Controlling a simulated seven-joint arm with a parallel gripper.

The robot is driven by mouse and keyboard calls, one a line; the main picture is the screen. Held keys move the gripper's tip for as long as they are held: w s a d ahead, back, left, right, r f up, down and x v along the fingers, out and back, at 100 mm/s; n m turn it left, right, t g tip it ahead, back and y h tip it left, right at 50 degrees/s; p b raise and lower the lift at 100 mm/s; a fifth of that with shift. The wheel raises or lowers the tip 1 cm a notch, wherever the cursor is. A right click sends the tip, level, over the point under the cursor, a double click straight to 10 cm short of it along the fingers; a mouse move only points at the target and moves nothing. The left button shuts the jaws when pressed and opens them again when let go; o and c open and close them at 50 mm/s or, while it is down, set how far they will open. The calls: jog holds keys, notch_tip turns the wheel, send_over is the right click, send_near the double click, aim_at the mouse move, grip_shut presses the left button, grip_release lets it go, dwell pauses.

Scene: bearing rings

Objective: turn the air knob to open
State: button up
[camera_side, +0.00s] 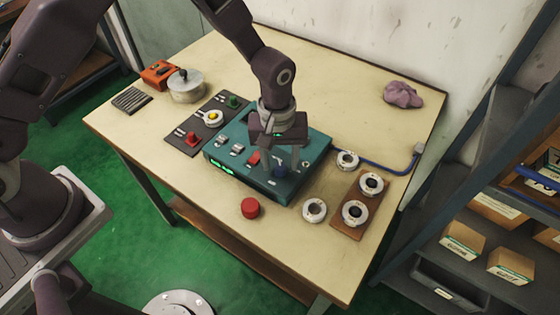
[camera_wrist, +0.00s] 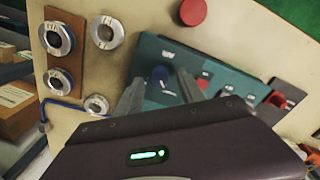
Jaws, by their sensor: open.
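The air knob is a dark blue knob (camera_wrist: 160,74) on the teal control box (camera_wrist: 150,50). In the side view the knob (camera_side: 280,171) sits near the right end of the box (camera_side: 312,155), below my gripper (camera_side: 284,163). My gripper points down and is open. In the wrist view its two fingers (camera_wrist: 160,78) appear on either side of the knob, with gaps showing between. Whether the fingertips are level with the knob or above it, I cannot tell. A white pointer mark on the knob is too small to read.
A red button (camera_side: 250,208) stands in front of the box. A brown board (camera_side: 346,219) with bearing rings and loose rings (camera_side: 315,210) lie to the right. A blue hose (camera_side: 385,171) runs behind them. A dark panel (camera_side: 187,140) and a round pot (camera_side: 186,86) are left.

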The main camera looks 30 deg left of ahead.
jog(key=shift+f, duration=0.6)
grip_shut()
